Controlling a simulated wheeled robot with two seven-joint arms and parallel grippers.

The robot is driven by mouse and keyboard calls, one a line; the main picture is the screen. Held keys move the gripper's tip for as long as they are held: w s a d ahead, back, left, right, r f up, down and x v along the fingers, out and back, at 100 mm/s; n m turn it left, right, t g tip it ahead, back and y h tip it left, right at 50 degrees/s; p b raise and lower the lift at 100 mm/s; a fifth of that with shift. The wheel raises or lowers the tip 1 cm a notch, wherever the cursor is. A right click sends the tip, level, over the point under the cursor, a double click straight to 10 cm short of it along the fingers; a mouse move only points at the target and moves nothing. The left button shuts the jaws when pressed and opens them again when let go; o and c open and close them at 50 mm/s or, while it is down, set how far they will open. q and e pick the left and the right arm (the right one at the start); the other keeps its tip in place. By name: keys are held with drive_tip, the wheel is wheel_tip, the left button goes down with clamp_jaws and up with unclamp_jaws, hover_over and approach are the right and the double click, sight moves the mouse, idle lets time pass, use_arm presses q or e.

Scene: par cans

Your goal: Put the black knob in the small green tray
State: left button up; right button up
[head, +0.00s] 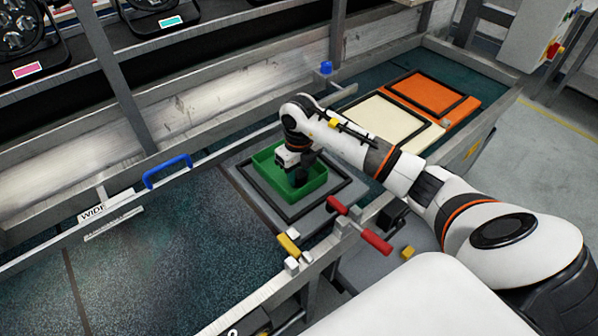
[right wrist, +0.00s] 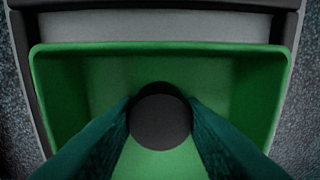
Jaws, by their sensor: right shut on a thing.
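The small green tray (head: 262,162) sits on a grey square with a black frame on the bench. My right gripper (head: 299,178) points down into the tray, and its fingertips are hidden behind the wrist and the tray walls in the head view. In the right wrist view the two dark teal fingers (right wrist: 160,122) are shut on the round black knob (right wrist: 160,116). The knob is over the green tray floor, inside the tray's walls (right wrist: 165,47). I cannot tell whether it touches the floor. My left gripper is not in view.
A cream panel (head: 386,121) and an orange panel (head: 427,94) lie behind my right arm. A red handle (head: 360,226), a blue handle (head: 167,171) and a yellow piece (head: 288,244) are on the rails around the bench. The dark bench surface (head: 160,250) at left is clear.

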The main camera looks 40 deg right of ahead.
sight(299, 174)
drive_tip(key=o, duration=1)
drive_tip(key=shift+r, duration=0.1)
wheel_tip(299, 174, up, 12)
drive_tip(key=shift+b, duration=0.4)
